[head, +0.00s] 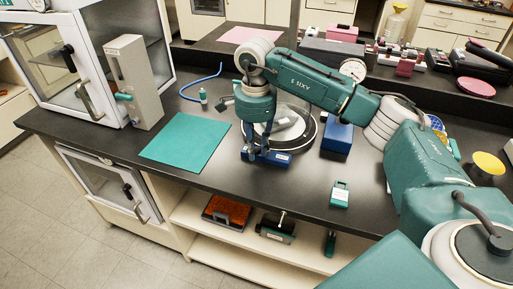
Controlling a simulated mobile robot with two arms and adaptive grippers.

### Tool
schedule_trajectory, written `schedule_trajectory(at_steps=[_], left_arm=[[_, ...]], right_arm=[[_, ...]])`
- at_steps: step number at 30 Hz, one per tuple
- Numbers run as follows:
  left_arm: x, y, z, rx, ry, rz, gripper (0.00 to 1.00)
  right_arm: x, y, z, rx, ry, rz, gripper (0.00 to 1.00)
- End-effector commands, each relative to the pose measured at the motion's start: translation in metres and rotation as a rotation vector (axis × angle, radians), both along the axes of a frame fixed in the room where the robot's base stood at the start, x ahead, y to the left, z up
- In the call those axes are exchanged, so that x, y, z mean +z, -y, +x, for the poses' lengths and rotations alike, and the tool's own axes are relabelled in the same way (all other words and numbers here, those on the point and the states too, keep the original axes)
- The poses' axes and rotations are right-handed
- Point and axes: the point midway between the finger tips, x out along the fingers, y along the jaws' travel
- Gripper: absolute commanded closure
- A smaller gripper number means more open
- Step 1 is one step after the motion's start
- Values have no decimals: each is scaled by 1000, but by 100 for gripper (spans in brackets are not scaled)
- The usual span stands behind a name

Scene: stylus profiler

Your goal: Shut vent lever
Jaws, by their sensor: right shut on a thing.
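A tall grey box (138,83) stands against the white glass-fronted cabinet at the left. A small teal lever (124,97) sticks out from its front and looks roughly level; I take it to be the vent lever. My right gripper (263,151) points down over the bench's middle, well to the right of the lever and apart from it. It is shut on a low blue piece with a pale label (282,159), at bench height. The gripper hides much of this piece, and I cannot tell whether it touches the bench. My left gripper is out of view.
A teal mat (186,141) lies flat between the grey box and my right gripper. A round glass-topped device (298,128) stands behind the gripper, with a blue box (337,137) to its right. A small teal item (340,195) lies near the front edge.

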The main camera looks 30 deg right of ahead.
Motion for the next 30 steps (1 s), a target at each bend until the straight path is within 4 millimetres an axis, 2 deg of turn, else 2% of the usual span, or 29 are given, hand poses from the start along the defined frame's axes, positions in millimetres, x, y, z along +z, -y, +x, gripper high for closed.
schedule_trajectory(at_steps=[10, 11, 13, 14, 24, 26, 30], left_arm=[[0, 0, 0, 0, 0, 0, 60], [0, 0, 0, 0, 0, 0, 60], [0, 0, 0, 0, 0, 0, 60], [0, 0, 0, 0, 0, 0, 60], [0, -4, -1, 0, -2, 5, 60], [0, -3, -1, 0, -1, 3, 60], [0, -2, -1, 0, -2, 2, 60]], right_arm=[[2, 1, 2, -9, 6, 1, 100], [2, 1, 2, -9, 6, 1, 76], [2, 1, 2, -9, 6, 1, 62], [2, 0, 2, -8, 6, 1, 58], [4, 0, 1, -5, 3, 1, 58], [9, 0, 2, -5, 5, 1, 58], [33, 0, 2, -5, 8, 0, 58]])
